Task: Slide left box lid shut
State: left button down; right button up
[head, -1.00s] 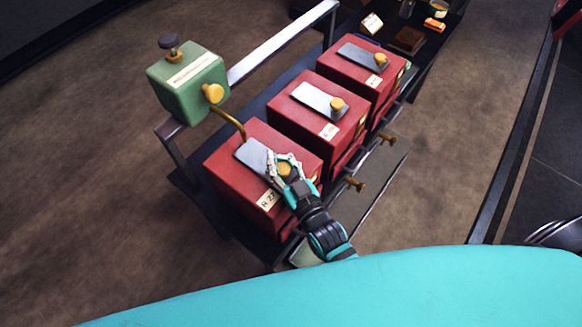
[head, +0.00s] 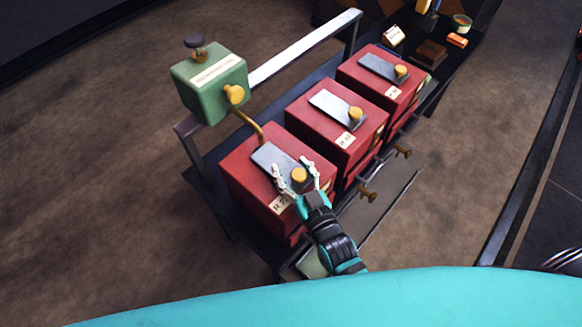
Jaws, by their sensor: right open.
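The left box (head: 244,187) is red, with a white label on its front, and stands nearest on the dark bench. Its grey metal lid plate (head: 268,158) lies on top and carries a round yellow knob (head: 299,175). My right gripper (head: 297,170) is open above the front of this box. Its two pale fingers stand apart on either side of the knob; I cannot tell whether they touch it. Part of the box front is hidden behind my right gripper and wrist. My left gripper is not in view.
Two similar red boxes, the middle one (head: 364,136) and the far one (head: 387,91), stand in a row with knobbed lids. A green tank (head: 208,92) with a yellow knob and a bent brass pipe stands behind the left box. Brass taps (head: 368,195) stick out in front.

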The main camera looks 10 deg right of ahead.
jog(key=v, duration=1.1)
jog(key=shift+s, duration=0.3)
jog(key=shift+c, duration=0.2)
